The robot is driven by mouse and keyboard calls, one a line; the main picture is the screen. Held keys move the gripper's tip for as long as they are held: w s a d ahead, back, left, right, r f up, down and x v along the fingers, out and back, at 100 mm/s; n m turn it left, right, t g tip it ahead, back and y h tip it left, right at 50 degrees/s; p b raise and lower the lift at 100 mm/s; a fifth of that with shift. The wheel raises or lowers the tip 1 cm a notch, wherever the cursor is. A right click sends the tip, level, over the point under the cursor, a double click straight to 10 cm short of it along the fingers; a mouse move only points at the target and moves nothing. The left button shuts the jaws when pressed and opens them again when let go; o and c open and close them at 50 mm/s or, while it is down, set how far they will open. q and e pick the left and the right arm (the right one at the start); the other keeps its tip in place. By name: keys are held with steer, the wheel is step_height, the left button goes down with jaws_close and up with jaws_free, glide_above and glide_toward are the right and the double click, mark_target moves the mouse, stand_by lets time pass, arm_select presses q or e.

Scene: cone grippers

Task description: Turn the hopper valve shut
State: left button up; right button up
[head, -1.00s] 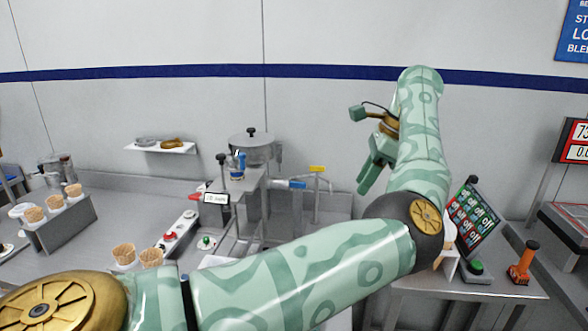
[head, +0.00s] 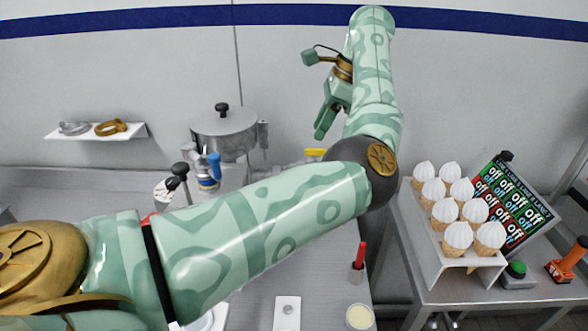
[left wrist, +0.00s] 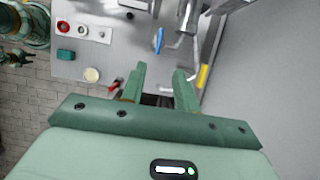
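The steel hopper (head: 224,132) has a lid with a black knob and stands against the back wall, left of my left gripper. A blue-topped fitting (head: 208,172) sits in front of it. A yellow handle (head: 316,152) shows partly behind my arm; it also shows in the left wrist view (left wrist: 203,76), with a blue lever (left wrist: 159,40) on the pipework. I cannot tell which of these is the hopper valve. My left gripper (head: 328,118) is raised right of the hopper, its fingers apart and empty in the left wrist view (left wrist: 161,78). I cannot clearly make out my right gripper.
A rack (head: 458,262) of several white-topped cones stands on the right table, beside an off-sign panel (head: 514,202), a green button (head: 516,269) and an orange lever (head: 570,258). A wall shelf (head: 95,132) holds two rings. My left arm hides much of the counter.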

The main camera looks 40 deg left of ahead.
arm_select(q)
steer(key=b+x, duration=0.2)
steer(key=x, duration=1.1)
steer(key=shift+f+b, duration=0.3)
steer(key=shift+f, duration=0.1)
steer(key=shift+s+f, duration=0.1)
jaws_close()
